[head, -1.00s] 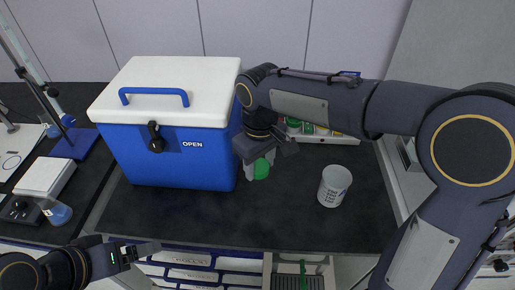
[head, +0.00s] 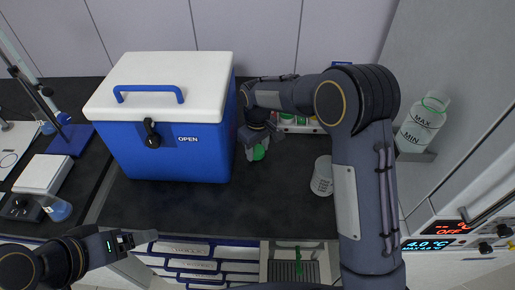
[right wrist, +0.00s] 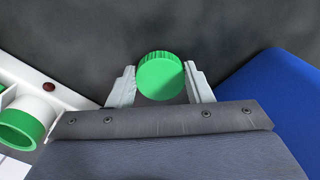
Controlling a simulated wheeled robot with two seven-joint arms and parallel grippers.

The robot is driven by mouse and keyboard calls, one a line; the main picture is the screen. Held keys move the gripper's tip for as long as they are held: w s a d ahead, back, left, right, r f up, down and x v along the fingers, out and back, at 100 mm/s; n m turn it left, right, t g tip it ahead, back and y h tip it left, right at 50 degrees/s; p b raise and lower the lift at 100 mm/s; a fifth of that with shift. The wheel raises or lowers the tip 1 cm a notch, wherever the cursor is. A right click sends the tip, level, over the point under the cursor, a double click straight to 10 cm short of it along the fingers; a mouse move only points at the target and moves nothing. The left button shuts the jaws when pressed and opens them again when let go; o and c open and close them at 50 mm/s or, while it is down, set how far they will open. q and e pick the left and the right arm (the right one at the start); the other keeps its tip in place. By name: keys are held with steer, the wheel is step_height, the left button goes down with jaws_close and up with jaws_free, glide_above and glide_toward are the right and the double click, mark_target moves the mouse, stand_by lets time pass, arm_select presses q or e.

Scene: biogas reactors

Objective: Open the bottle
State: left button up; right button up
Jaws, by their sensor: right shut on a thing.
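My right gripper (head: 256,150) is beside the right side of the blue cooler box, pointing down at the dark bench. It is shut on a round green cap (head: 259,152). In the right wrist view the cap (right wrist: 160,77) sits between the two pale fingers (right wrist: 160,84), its ribbed edge showing. Whatever is under the cap is hidden, so I cannot tell whether it is on a bottle. A whitish bottle (head: 420,124) marked MAX and MIN, with a green ring at its neck, stands at the right. My left gripper (head: 138,240) is low at the left, away from these; its jaw gap is unclear.
The blue cooler box (head: 165,152) with a white lid stands left of my right gripper. A white rack (head: 298,124) with green-capped items is behind it. A white cup (head: 322,176) stands to the right. The dark bench (head: 200,212) is clear in front.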

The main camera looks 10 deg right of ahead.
steer(key=shift+f, duration=0.3)
steer(key=shift+f, duration=0.25)
steer(key=o, duration=1.1)
steer(key=shift+r, duration=0.1)
